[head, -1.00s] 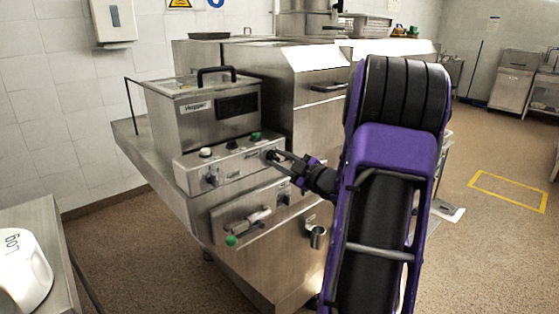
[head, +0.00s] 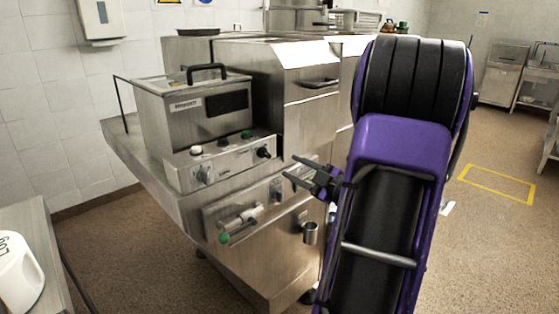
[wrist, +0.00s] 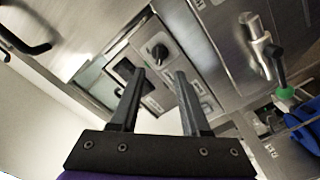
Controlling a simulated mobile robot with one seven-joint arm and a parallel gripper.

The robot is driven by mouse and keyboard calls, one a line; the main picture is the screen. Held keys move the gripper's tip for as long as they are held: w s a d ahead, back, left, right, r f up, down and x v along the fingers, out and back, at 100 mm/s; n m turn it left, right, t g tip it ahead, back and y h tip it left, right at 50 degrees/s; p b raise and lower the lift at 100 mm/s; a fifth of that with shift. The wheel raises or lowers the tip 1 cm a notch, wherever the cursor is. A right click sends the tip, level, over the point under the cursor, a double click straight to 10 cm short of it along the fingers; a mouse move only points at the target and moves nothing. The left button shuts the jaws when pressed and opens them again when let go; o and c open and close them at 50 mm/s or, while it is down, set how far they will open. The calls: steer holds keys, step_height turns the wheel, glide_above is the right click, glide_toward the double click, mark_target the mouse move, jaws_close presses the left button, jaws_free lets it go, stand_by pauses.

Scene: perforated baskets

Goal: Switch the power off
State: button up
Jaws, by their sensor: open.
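A steel fryer-like unit carries a sloped control panel (head: 225,160) below its lidded tank (head: 195,112). The panel has a black knob (head: 263,152) at its right end, a grey knob (head: 205,174) at its left, a white button (head: 196,150) and a green button (head: 246,134). My gripper (head: 290,168) is open and empty, just right of the black knob and apart from it. In the wrist view, a dark knob (wrist: 158,52) shows beyond and between my open fingers (wrist: 160,72). Which control is the power switch, and its setting, I cannot tell.
Below the panel is a valve handle with a green end (head: 224,238), also in the wrist view (wrist: 280,88). A white jug (head: 18,270) stands on a table at left. The floor at right is open.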

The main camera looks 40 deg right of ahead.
steer(key=s, duration=0.7)
steer(key=shift+s+d, duration=0.3)
steer(key=shift+s, duration=0.1)
